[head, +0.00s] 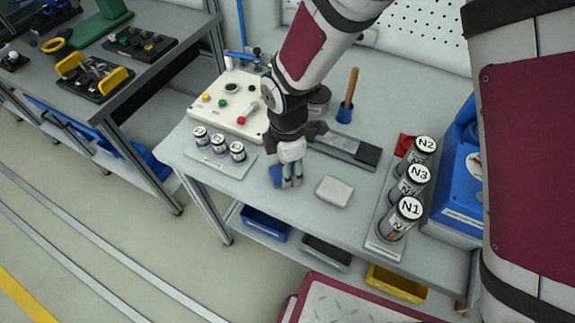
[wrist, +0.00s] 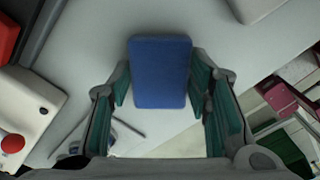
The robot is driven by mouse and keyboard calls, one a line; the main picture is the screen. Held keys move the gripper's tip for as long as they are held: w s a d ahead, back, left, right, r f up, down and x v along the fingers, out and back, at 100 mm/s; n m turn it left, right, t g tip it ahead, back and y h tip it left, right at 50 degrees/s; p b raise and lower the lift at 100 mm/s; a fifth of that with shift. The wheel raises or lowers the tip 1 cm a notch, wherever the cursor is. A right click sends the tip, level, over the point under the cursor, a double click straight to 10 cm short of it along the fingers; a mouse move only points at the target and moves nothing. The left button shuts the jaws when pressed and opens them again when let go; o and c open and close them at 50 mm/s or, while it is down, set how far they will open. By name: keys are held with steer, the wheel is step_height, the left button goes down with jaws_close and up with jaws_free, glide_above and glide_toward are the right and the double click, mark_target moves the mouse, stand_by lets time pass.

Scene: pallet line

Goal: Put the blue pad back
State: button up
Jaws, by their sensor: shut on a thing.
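The blue pad (wrist: 161,72) sits between the two fingers of my gripper (head: 287,182) in the wrist view. My gripper is shut on it by its two sides. In the head view the blue pad (head: 275,173) is mostly hidden by the fingers, and only a blue edge shows on their left. The gripper points down over the front middle of the grey worktable (head: 270,214). I cannot tell whether the pad touches the table top.
A whitish block (head: 334,191) lies right of my gripper. A tray (head: 214,161) with three small canisters and a button panel (head: 225,105) are on the left. A rack (head: 384,247) with cylinders N1, N2 and N3 stands right. A wooden-handled tool (head: 350,90) stands behind.

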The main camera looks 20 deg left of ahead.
steer(key=o, duration=1.1)
steer(key=shift+f, duration=0.1)
step_height(320, 180, up, 12)
steer(key=shift+r+b, duration=0.2)
steer(key=shift+b, duration=0.1)
